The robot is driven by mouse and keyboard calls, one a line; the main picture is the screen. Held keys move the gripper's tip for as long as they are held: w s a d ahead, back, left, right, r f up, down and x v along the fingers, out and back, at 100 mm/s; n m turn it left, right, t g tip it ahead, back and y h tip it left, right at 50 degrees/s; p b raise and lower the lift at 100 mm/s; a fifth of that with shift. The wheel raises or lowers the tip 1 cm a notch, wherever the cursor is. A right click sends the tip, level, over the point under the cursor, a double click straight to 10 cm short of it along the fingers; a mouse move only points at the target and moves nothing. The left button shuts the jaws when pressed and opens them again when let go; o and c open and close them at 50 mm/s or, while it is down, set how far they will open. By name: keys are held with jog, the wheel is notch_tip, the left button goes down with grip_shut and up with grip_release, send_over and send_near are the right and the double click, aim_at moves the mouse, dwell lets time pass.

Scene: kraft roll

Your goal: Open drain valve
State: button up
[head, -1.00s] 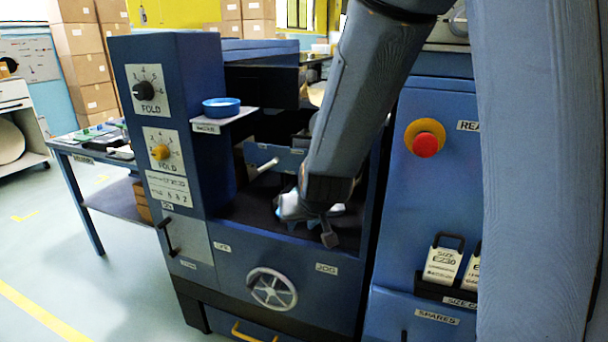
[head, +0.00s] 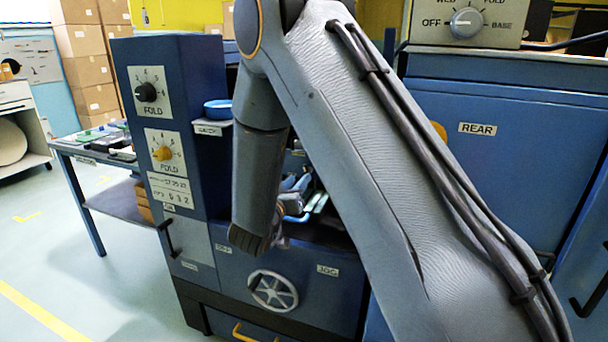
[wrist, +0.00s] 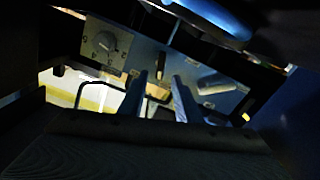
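No part in view can be clearly read as the drain valve. The blue machine (head: 215,270) has a grey spoked handwheel (head: 274,291) by a JOG label and a black bar handle (head: 168,238) on its left panel. My gripper's fingers (wrist: 161,80) stand apart and empty in the wrist view. Beyond them are a numbered dial (wrist: 105,43), a thin black bent bar (wrist: 152,93) and a pale grey cylinder (wrist: 218,85); I cannot tell whether any of these is the valve. In the head view my arm hides most of the gripper and the machine's open bay.
Two FOLD dials (head: 147,91) are on the machine's column, and a blue dish (head: 218,110) sits on a small shelf. A yellow handle (head: 250,334) is low on the front. A side table (head: 105,158) stands left. Floor to the left is open.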

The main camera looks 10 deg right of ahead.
aim_at(305, 172)
jog(key=x, duration=0.6)
grip_shut()
jog(key=shift+m, duration=0.3)
jog(key=m+b, duration=0.1)
jog(key=m, duration=0.2)
jog(key=m+b, duration=0.1)
jog(key=m, duration=0.3)
jog(key=m+b, duration=0.1)
jog(key=m, duration=0.3)
jog(key=shift+s+d, duration=0.2)
jog(key=shift+d, duration=0.1)
jog(key=shift+m, duration=0.4)
